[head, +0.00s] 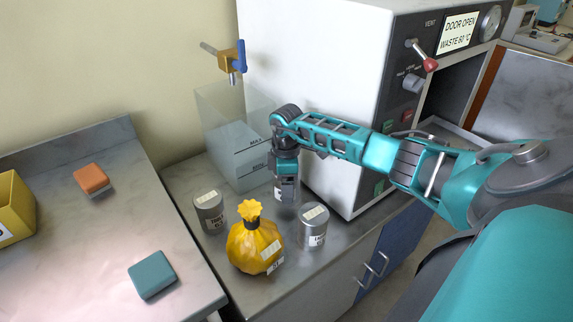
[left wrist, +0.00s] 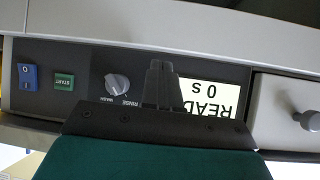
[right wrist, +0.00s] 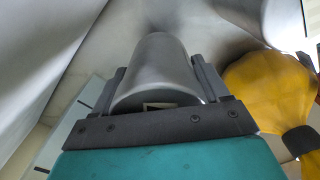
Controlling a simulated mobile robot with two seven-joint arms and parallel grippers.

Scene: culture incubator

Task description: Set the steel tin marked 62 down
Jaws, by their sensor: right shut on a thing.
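My right gripper (head: 286,172) points down and is shut on a grey steel tin (head: 285,193), just behind the yellow bag on the steel bench. In the right wrist view the tin (right wrist: 155,62) sits between both fingers (right wrist: 157,85). Its number cannot be read, and I cannot tell whether its base touches the bench. Two similar tins stand on the bench, one at left (head: 210,213) and one at right (head: 313,229); their marks are too small to read. My left gripper (left wrist: 163,85) is empty, its fingers together, before a control panel; it is outside the head view.
A tied yellow bag (head: 255,246) stands between the tins at the front. A clear tank (head: 225,135) stands behind, under a brass tap (head: 231,60). The white autoclave (head: 310,70) rises close on the right. The left table (head: 110,235) holds orange and teal blocks.

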